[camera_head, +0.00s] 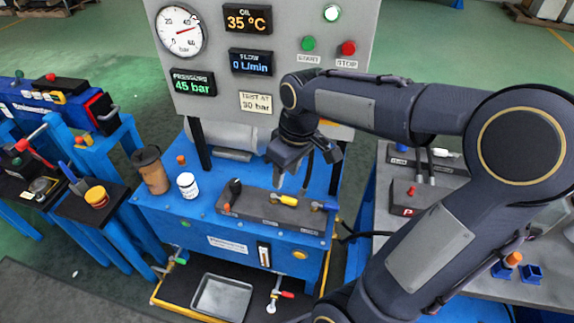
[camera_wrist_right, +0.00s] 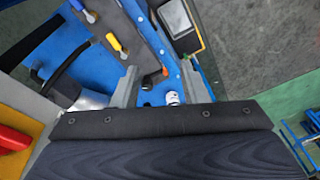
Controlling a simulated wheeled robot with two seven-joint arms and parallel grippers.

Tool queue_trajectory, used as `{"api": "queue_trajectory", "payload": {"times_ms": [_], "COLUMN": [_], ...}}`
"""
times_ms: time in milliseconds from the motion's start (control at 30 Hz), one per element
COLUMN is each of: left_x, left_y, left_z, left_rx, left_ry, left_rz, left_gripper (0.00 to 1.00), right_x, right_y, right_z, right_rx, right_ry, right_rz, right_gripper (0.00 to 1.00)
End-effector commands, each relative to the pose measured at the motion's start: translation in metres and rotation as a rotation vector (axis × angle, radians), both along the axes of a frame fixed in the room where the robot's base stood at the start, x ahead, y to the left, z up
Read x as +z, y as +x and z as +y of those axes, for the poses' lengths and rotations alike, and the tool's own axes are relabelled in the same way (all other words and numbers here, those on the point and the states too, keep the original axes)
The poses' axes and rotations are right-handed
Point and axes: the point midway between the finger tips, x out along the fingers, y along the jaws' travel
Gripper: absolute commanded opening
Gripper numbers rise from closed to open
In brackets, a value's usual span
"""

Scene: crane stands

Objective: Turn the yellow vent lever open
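A yellow lever (camera_head: 288,200) lies on the dark valve strip (camera_head: 262,212) along the front of the blue test bench. It sits between a black-handled lever (camera_head: 234,188) and a blue lever (camera_head: 322,206). In the right wrist view the yellow lever (camera_wrist_right: 114,42) shows up and left of my fingers. My right gripper (camera_head: 288,174) points down above the bench, behind the yellow lever in the head view. Its fingers (camera_wrist_right: 158,84) are spread apart with nothing held between them. My left gripper is not in view.
A panel (camera_head: 275,90) with gauge and displays stands behind; pressure reads 45 bar. A brown cup (camera_head: 151,172) and white jar (camera_head: 187,187) stand on the bench's left. A metal tray (camera_head: 222,298) lies below. Another bench (camera_head: 480,270) is at right.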

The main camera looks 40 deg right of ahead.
Motion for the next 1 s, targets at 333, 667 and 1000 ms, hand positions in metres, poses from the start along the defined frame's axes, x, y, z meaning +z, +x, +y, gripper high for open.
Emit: {"api": "queue_trajectory", "payload": {"times_ms": [333,667,1000], "left_x": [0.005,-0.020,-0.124], "left_y": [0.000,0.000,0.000], "left_z": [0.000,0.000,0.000], "left_rx": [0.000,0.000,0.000], "left_ry": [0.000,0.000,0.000], "left_rz": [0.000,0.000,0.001], "left_gripper": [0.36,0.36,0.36], "right_x": [0.007,-0.022,-0.156], "right_y": [-0.009,0.006,0.091], "right_z": [0.006,-0.007,-0.091], "right_rx": [-0.022,-0.150,-0.961], "right_ry": [0.019,-0.001,-0.123], "right_rz": [-0.021,-0.010,-0.074], "right_gripper": [0.40,0.14,0.00]}}
